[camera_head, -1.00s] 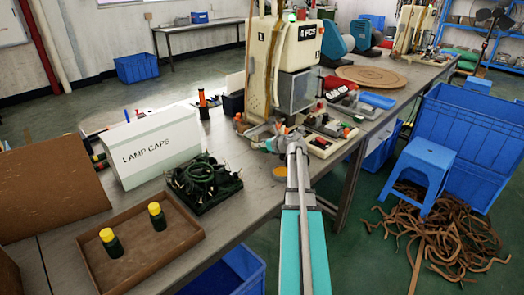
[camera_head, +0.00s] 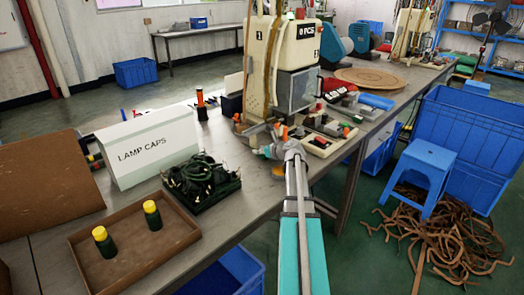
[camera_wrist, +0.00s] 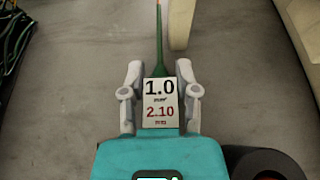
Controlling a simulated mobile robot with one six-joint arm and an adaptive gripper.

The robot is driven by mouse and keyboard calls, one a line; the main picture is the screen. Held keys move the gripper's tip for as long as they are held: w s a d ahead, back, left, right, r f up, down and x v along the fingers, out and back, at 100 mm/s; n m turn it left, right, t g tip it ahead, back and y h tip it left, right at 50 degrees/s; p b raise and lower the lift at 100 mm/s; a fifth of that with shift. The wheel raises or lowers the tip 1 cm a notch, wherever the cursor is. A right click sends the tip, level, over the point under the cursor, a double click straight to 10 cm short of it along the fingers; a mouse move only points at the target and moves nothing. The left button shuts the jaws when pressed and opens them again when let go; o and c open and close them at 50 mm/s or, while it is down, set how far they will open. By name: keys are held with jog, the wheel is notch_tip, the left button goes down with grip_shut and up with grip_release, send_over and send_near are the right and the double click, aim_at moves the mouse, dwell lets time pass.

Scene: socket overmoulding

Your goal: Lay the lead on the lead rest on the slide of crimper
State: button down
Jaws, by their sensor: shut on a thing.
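The crimper is the cream bench machine (camera_head: 292,45) marked PCS, with a clear guard at its front. My gripper (camera_head: 252,147) is low over the bench at its near left foot, small and partly hidden by my arm in the head view. In the wrist view my gripper (camera_wrist: 160,95) is shut on the lead, at its white tag (camera_wrist: 161,103) reading 1.0 and 2.10. The green lead (camera_wrist: 159,58) runs forward from the tag to a thin tan end. The slide and lead rest cannot be made out clearly.
A tray of green leads (camera_head: 203,180) sits left of my gripper. A cream part (camera_wrist: 181,22) stands close right of the lead's far end. A LAMP CAPS box (camera_head: 155,145) and brown tray (camera_head: 130,250) are nearer left. Bare bench lies between leads and crimper.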

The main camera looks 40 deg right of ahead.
jog(key=shift+c, duration=1.8)
grip_release()
jog(key=shift+r, duration=0.1)
jog(key=shift+s+r+p, duration=0.1)
jog(key=shift+s+p, duration=0.1)
jog(key=shift+p, duration=0.15)
jog(key=p+v, duration=0.3)
jog(key=v, duration=0.6)
jog(key=shift+s+r+p, duration=0.2)
jog(key=shift+s+p, duration=0.15)
jog(key=shift+p, duration=0.05)
jog(key=shift+v, duration=0.9)
jog(key=shift+f, duration=0.1)
